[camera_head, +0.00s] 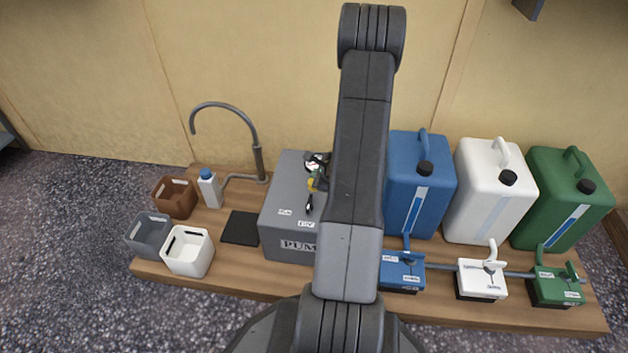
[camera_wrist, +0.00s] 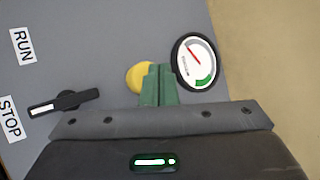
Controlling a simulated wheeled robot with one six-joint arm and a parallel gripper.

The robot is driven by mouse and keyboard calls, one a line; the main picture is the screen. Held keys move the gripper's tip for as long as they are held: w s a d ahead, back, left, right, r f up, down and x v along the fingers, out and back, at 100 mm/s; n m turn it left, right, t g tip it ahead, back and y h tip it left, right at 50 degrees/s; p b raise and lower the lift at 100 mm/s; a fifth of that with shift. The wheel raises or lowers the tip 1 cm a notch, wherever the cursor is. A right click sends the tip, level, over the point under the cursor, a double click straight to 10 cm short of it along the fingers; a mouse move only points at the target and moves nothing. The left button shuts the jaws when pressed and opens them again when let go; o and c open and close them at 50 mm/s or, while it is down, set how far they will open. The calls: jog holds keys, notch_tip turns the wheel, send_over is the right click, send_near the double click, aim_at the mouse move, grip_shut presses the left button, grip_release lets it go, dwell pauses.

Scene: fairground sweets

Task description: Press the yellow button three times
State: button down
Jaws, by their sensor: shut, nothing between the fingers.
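The yellow button (camera_wrist: 135,78) is on the grey top of the pump box (camera_wrist: 90,50) in the wrist view, partly hidden by my fingers. My gripper (camera_wrist: 157,70) has green fingers, closed together and empty. Their tips overlap the right side of the button in the picture; I cannot tell whether they touch it. In the head view the grey pump box (camera_head: 289,246) stands in the middle of the wooden board, and a bit of the yellow button (camera_head: 311,185) shows beside my arm.
A round gauge (camera_wrist: 196,61) is close to the right of my fingers. A black switch (camera_wrist: 65,103) with RUN and STOP labels is to the left. Blue (camera_head: 420,175), white (camera_head: 490,195) and green (camera_head: 560,200) canisters stand right of the box. A bent tap (camera_head: 257,160) stands left.

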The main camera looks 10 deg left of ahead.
jog(key=shift+r+p, duration=1.75)
jog(key=shift+r, duration=0.8)
